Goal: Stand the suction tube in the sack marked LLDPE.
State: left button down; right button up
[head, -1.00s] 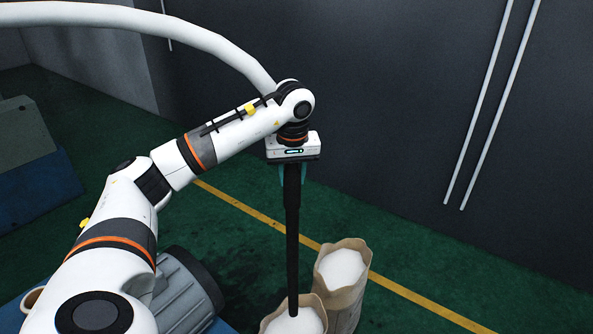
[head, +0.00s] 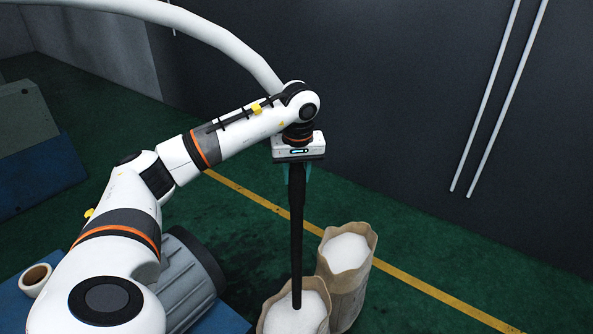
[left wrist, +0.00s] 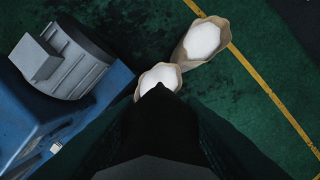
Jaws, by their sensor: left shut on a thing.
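My left gripper (head: 298,170) is shut on the upper part of the black suction tube (head: 297,235), which hangs upright. The tube's lower end overlaps the white fill of the nearer paper sack (head: 312,318); I cannot tell how deep it is. In the left wrist view the dark tube covers the near side of this sack (left wrist: 145,76). A second open sack (head: 350,285) with white fill stands just behind and to the right, also in the left wrist view (left wrist: 187,52). No marking is readable on either sack. My right gripper is not in view.
A thick white hose (head: 215,33) arches from the upper left to behind my left wrist. A grey ribbed motor-like housing (head: 188,283) stands left of the sacks on a blue base. A yellow floor line (head: 410,287) runs behind the sacks. The green floor to the right is clear.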

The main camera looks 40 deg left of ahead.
pick_arm(q)
jog(key=b, duration=0.5)
send_over(297, 242)
jog(key=w+a, duration=0.1)
jog(key=shift+w+a+f, duration=0.1)
jog(key=shift+f, duration=1.85)
jog(key=shift+a+f, duration=0.1)
jog(key=shift+f, duration=1.85)
jog(key=shift+f+b, duration=9.1)
jog(key=shift+f, duration=3.85)
jog(key=c, duration=0.9)
grip_release()
jog(key=shift+o, duration=0.2)
jog(key=shift+f, duration=0.1)
jog(key=r, duration=0.4)
jog(key=d+r, duration=0.1)
jog(key=r, duration=0.3)
jog(key=s+r, duration=0.1)
jog(key=r, duration=0.3)
jog(key=shift+s+d+b, duration=0.1)
jog(key=shift+d+b, duration=0.2)
jog(key=shift+b, duration=0.05)
